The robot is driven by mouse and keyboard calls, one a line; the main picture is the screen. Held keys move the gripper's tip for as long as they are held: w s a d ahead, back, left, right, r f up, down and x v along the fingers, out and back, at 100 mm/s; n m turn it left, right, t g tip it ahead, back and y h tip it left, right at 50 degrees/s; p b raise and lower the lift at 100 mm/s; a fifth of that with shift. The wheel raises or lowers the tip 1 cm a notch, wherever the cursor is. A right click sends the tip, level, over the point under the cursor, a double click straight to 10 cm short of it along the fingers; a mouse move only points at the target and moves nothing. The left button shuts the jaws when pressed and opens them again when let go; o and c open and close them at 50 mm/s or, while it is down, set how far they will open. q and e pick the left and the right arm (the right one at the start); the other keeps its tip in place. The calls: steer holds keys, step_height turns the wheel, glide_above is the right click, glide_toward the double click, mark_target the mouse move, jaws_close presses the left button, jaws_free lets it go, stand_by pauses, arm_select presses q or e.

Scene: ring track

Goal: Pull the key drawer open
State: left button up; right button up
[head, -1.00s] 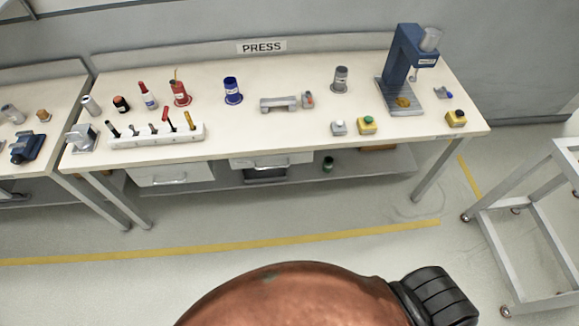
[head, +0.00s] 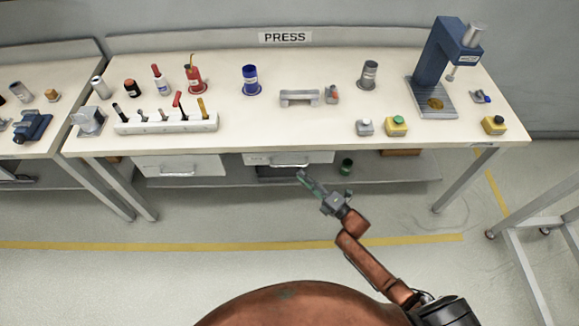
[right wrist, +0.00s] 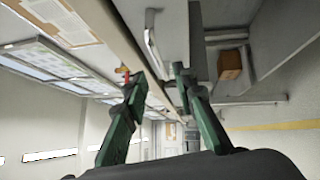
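Two pale drawers hang under the PRESS bench: a left one (head: 205,166) and a middle one (head: 262,158), each with a bar handle. Both look shut; I cannot read which is the key drawer. My right gripper (head: 302,177) is just in front of and below the middle drawer's front, near the right part of its handle. In the right wrist view, the two green fingers of my right gripper (right wrist: 158,76) are apart with nothing between them. A light bar handle (right wrist: 153,44) on a drawer front lies just beyond the fingertips. My left gripper is out of view.
The bench top (head: 310,125) holds a tool block (head: 165,123), bottles, a blue press (head: 445,65) and button boxes. A lower shelf (head: 390,172) carries a dark green container (head: 346,167). A cart frame (head: 520,245) stands at right. The floor before the bench is clear.

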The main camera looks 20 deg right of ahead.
mark_target(290, 166)
steer(key=b+x, duration=0.1)
steer(key=x, duration=0.6)
steer(key=shift+w, duration=0.15)
steer(key=shift+c, duration=0.5)
jaws_close()
